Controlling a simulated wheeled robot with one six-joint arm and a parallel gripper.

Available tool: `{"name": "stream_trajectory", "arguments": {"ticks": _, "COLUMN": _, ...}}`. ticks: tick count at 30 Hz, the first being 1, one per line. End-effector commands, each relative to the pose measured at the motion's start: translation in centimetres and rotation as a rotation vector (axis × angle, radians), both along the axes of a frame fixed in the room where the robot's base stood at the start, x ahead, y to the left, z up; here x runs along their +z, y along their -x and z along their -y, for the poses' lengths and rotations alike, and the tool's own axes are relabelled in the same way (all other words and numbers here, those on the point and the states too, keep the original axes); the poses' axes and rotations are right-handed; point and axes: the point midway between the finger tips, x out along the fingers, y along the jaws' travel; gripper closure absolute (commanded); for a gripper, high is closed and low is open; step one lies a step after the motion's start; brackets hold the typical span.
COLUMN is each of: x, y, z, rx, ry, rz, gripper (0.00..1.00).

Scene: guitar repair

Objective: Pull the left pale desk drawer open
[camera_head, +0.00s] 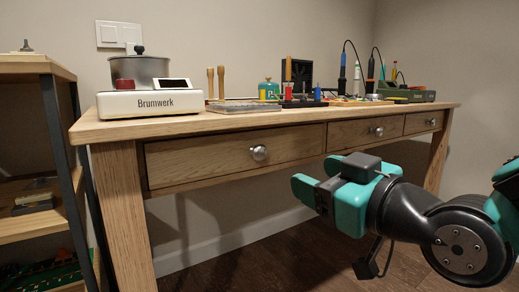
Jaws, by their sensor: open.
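The left pale wooden desk drawer (225,156) is the widest drawer in the front of the desk (290,118). It looks shut, its face level with the frame, and has a round silver knob (259,153). My gripper (300,188), with teal fingers, is in front of the desk, below and to the right of that knob. It is open and empty, pointing left, and apart from the knob. The rest of my arm reaches in from the right edge.
Two narrower drawers, the middle one (358,134) and the right one (424,122), look shut. A Brumwerk scale (150,103) with a pot (139,72) and several tools stand on the desktop. A shelf (30,68) stands at the left. Floor below the desk looks clear.

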Motion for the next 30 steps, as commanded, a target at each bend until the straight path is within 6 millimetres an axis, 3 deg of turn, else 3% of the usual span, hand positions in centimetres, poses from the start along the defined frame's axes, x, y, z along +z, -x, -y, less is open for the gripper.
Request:
{"name": "stream_trajectory", "arguments": {"ticks": 1, "x": 0.7, "y": -0.5, "z": -0.4, "rx": 0.001, "ry": 0.004, "rz": -0.009, "gripper": 0.39}}
{"name": "stream_trajectory", "arguments": {"ticks": 15, "x": 0.7, "y": -3.5, "z": -2.2, "rx": -0.005, "ry": 0.001, "rz": -0.010, "gripper": 0.39}}
{"name": "stream_trajectory", "arguments": {"ticks": 30, "x": -0.1, "y": -11.3, "z": -7.7, "rx": 0.001, "ry": -0.002, "rz": 0.001, "gripper": 0.39}}
